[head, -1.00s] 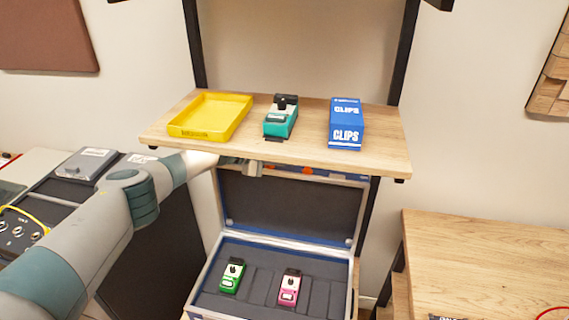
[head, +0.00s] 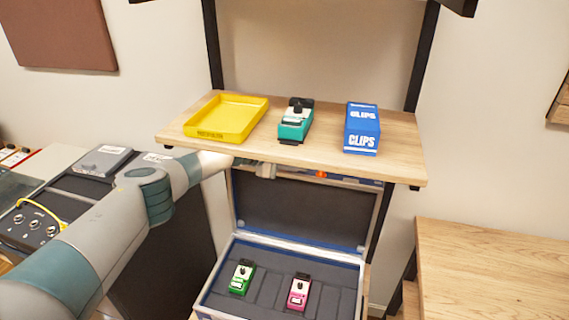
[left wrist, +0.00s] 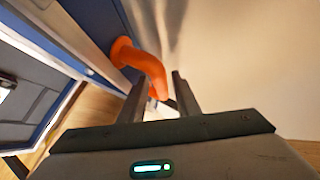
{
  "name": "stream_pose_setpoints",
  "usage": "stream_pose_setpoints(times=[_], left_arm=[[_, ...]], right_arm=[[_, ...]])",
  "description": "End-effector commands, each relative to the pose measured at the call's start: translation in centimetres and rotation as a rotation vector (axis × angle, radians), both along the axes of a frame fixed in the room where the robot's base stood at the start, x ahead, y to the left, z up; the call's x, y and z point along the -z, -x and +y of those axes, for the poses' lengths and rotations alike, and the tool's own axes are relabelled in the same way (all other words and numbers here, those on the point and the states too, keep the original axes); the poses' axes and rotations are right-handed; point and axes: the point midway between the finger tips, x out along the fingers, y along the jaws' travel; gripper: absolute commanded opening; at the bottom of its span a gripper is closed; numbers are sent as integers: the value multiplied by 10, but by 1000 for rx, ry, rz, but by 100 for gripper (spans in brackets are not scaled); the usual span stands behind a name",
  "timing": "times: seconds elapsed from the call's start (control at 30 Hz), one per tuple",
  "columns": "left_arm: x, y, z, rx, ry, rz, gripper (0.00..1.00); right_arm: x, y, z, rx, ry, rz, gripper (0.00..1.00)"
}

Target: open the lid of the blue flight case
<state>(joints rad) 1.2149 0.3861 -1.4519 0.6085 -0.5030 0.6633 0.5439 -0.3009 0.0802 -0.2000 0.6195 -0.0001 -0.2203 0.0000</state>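The blue flight case (head: 228,302) stands below the wooden shelf, with its lid (head: 300,215) raised and its dark lining facing me. An orange handle on the lid's outer face shows partly under the shelf (head: 321,174) and also in the left wrist view (left wrist: 147,62). My left gripper (head: 266,171) is at the top left of the raised lid, partly hidden by the shelf. In the left wrist view its fingers (left wrist: 162,90) are apart, with the handle's curved end between them; I cannot tell whether they touch it. My right gripper is out of view.
The shelf (head: 400,165) above the lid holds a yellow tray (head: 262,110), a teal pedal (head: 296,120) and a blue clips box (head: 362,128). A green pedal (head: 242,277) and a pink pedal (head: 299,291) lie in the case. A wooden table (head: 495,265) stands right.

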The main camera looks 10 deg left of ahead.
Motion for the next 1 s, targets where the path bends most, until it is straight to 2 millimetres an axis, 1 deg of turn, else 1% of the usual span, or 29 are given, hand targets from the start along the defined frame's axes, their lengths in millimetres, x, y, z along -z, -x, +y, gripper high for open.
stream_pose_setpoints(times=[0.03,0.17,0.47,0.6,0.77,1.0], left_arm=[[4,2,1,3,-4,5,34],[2,5,5,2,-4,4,34],[-10,18,25,0,-5,1,34],[-19,28,38,-1,-2,-1,34],[-18,44,58,-1,-2,-1,34],[-18,69,91,-3,-1,-1,34]], right_arm=[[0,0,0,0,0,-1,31],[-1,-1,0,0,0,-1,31],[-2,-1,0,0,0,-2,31],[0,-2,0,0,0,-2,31],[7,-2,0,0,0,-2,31],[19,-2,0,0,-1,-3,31]])
